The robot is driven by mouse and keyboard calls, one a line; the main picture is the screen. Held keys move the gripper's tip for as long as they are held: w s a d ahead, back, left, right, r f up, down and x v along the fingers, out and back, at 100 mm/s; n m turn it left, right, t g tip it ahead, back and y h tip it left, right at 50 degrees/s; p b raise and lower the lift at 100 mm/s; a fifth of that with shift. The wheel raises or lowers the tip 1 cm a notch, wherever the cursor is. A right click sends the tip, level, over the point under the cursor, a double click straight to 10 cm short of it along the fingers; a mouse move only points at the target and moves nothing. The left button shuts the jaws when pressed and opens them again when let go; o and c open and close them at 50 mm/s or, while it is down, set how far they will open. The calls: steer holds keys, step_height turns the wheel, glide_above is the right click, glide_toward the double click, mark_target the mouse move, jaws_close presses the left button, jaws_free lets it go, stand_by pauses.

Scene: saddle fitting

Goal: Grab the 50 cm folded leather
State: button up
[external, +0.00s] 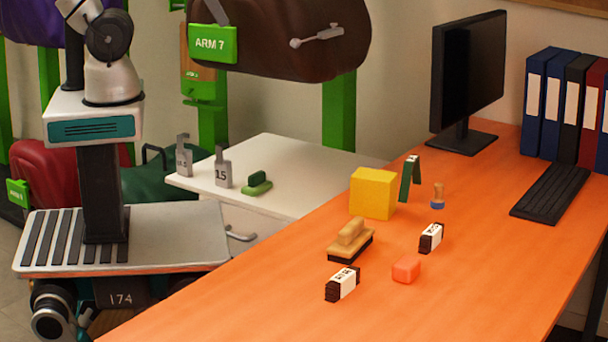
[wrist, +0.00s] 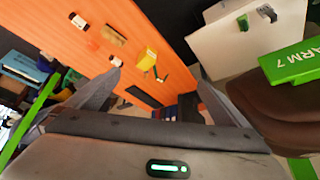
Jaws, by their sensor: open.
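Two small dark brown bundles, each with a white printed band, lie on the orange desk: one near the front (external: 342,284), one farther back to the right (external: 431,237). They look like banded folded leather, but I cannot read a length on either. A green folded piece with a white label (external: 410,180) stands like a tent behind the yellow block. In the wrist view two dark, white-banded pieces show on the desk, one at upper left (wrist: 78,20) and another below it (wrist: 93,45). My gripper (wrist: 153,66) is open and empty, above and away from the desk; the external view does not show it.
A yellow block (external: 372,193), a tan brush (external: 351,240), an orange-red block (external: 406,269) and a small blue-based stamp (external: 437,196) stand close by. A monitor (external: 466,80) and keyboard (external: 551,192) are behind. A white cabinet (external: 290,165) adjoins the desk. The desk's front is clear.

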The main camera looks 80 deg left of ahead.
steer(key=w+d+r+n+t+h+b, duration=0.1)
steer(key=w+d+n+t+b, duration=0.15)
steer(key=w+d, duration=0.4)
steer(key=w+d+r+n+t+h+b, duration=0.15)
steer(key=w+d+b, duration=0.25)
steer(key=w, duration=0.6)
steer(key=m+g+b, duration=0.6)
steer(key=m+b, duration=0.7)
steer(key=b, duration=0.1)
glide_above(343, 275)
steer(key=s+a, duration=0.1)
steer(key=s, duration=0.1)
steer(key=shift+h, duration=0.25)
steer(key=f, duration=4.3)
steer(key=shift+w+a+f, duration=0.2)
steer(key=shift+f, duration=0.15)
steer(key=shift+b+x, duration=0.95)
steer(key=shift+x, duration=1.95)
steer(key=shift+a, duration=0.15)
steer(key=shift+c, duration=0.3)
steer(key=c, duration=1.2)
